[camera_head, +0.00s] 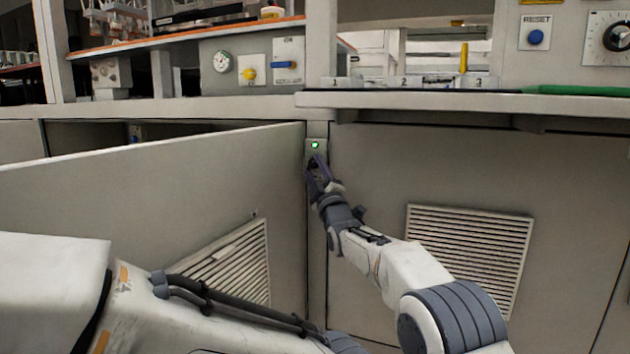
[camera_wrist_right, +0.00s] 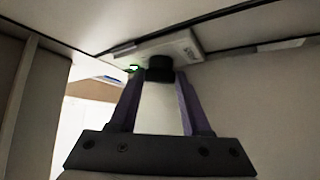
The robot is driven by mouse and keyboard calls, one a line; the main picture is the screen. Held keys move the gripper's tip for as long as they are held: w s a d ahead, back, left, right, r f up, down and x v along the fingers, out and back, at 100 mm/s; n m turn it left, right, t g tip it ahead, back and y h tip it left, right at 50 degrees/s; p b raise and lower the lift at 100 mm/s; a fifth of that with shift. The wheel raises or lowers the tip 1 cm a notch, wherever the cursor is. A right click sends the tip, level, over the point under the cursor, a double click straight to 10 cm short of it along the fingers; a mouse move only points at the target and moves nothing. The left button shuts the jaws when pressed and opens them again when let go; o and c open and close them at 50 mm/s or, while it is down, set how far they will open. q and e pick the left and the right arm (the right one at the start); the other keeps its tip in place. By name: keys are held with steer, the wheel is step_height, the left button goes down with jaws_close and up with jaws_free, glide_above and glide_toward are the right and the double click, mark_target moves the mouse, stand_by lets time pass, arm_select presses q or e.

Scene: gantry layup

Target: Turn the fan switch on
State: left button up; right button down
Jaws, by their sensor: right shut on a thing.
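The fan switch is a small pale plate (camera_head: 316,148) on the narrow post between two cabinet panels. A green light (camera_head: 314,145) glows on it. The plate (camera_wrist_right: 182,45) also shows in the right wrist view, with the green light (camera_wrist_right: 133,68) at its side and a black knob (camera_wrist_right: 160,69) standing out from it. My right gripper (camera_head: 315,164) reaches up to the plate just below the light. In its wrist view the fingertips (camera_wrist_right: 160,76) are shut on the black knob. The gripper hides the knob in the head view. My left gripper is out of view.
An open cabinet door (camera_head: 150,190) with a vent stands left of the post. A panel with a vented grille (camera_head: 468,255) is on the right. Above are a worktop edge (camera_head: 420,101), a gauge (camera_head: 222,62), a yellow knob (camera_head: 249,75) and a blue reset button (camera_head: 535,37).

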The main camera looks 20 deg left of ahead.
steer(key=shift+f+m+t, duration=0.2)
steer(key=shift+m+t, duration=0.5)
steer(key=shift+m, duration=0.4)
steer(key=shift+a+m+h, duration=0.1)
steer(key=shift+m+h, duration=0.2)
steer(key=shift+h, duration=0.1)
steer(key=shift+c, duration=1.8)
jaws_free()
steer(key=shift+s+d+f, duration=0.25)
steer(key=shift+s+d, duration=0.05)
steer(key=shift+s, duration=0.15)
steer(key=p+v, duration=0.2)
steer(key=v, duration=0.7)
steer(key=shift+f, duration=0.2)
